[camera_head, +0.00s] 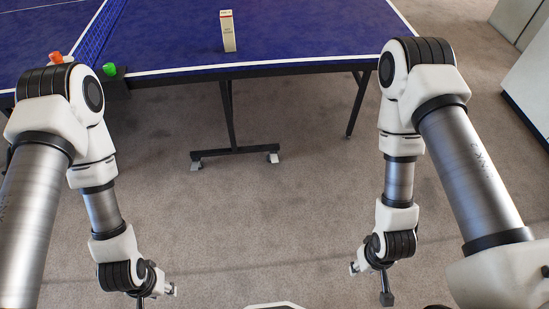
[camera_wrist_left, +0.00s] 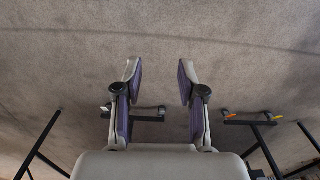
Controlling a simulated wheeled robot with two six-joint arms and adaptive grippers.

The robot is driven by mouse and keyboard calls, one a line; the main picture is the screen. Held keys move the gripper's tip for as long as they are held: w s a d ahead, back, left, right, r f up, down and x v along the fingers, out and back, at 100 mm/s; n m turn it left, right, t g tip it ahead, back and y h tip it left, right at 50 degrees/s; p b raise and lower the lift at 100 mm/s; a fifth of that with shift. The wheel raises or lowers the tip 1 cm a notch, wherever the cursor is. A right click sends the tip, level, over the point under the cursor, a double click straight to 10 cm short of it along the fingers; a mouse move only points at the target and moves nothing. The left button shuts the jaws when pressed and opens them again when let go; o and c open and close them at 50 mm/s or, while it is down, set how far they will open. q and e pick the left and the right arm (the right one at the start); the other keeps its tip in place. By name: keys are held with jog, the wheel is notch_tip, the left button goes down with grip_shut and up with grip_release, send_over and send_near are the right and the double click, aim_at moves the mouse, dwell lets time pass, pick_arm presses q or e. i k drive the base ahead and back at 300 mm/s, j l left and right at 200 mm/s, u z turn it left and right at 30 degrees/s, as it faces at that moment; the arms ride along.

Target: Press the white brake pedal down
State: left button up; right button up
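My left gripper (camera_wrist_left: 160,78) is open and empty in the left wrist view, over bare carpet. The dark foot bar (camera_wrist_left: 148,119) shows beyond its fingers, partly hidden by them. My right gripper (camera_head: 386,298) hangs at the lower right, its fingers too small to judge. Both grippers are apart from the pedals.
A pale cabinet (camera_head: 530,85) stands at right. The grey carpet (camera_head: 260,220) between my arms is clear.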

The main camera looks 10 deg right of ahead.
aim_at(273, 157)
jog(key=i+l, duration=0.85)
jog(key=l, duration=0.2)
jog(key=i+l, duration=0.45)
jog(key=l+u, duration=0.05)
jog(key=l, duration=0.05)
